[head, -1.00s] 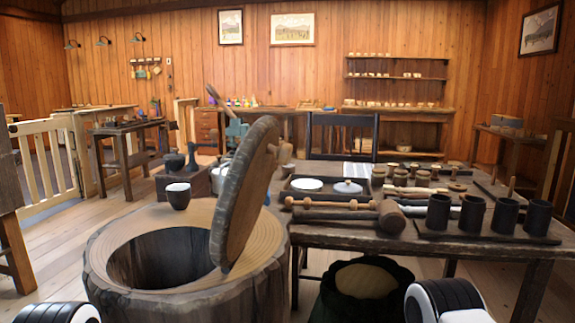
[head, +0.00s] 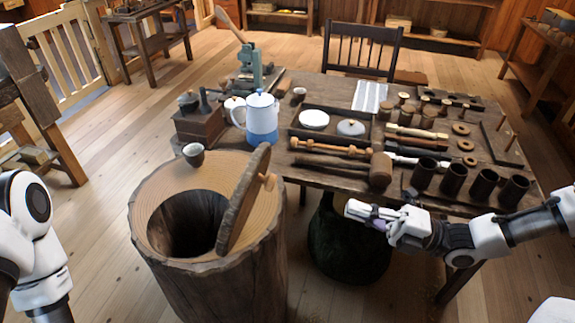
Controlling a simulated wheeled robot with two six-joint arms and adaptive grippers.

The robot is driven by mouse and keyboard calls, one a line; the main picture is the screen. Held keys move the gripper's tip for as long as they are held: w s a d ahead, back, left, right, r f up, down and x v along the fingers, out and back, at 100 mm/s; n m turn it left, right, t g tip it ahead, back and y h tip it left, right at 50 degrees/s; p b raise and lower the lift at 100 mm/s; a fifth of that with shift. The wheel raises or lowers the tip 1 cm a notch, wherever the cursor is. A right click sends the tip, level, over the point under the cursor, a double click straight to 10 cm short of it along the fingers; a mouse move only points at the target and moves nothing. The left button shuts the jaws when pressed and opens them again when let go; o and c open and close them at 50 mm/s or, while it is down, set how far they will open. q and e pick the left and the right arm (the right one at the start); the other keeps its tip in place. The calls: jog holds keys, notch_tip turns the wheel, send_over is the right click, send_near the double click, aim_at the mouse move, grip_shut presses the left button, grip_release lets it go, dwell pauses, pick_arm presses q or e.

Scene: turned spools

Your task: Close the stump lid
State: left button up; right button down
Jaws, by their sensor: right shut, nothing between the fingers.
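The hollow stump (head: 215,275) stands left of the workbench, its round opening showing dark inside. The stump lid (head: 243,198) is a wooden disc with bark round its edge, standing steeply tilted at the right side of the opening, which is uncovered. A small wooden knob (head: 268,181) sticks out from the lid's right face. My right gripper (head: 352,210) is shut and empty, to the right of the lid and apart from it, in front of the bench edge. Of my left arm, only links show at the left edge; its gripper is out of view.
The workbench (head: 335,182) holds a blue and white pot (head: 261,118), a mallet (head: 380,170) and several dark cups (head: 454,179). A dark green sack-like thing (head: 345,245) is under the bench. Floor is clear in front.

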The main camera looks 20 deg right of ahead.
jog(key=b+x, duration=0.1)
jog(key=x, duration=1.2)
jog(key=shift+w+a+f+b, duration=0.15)
jog(key=shift+w+f+b, duration=0.1)
jog(key=shift+b, duration=0.15)
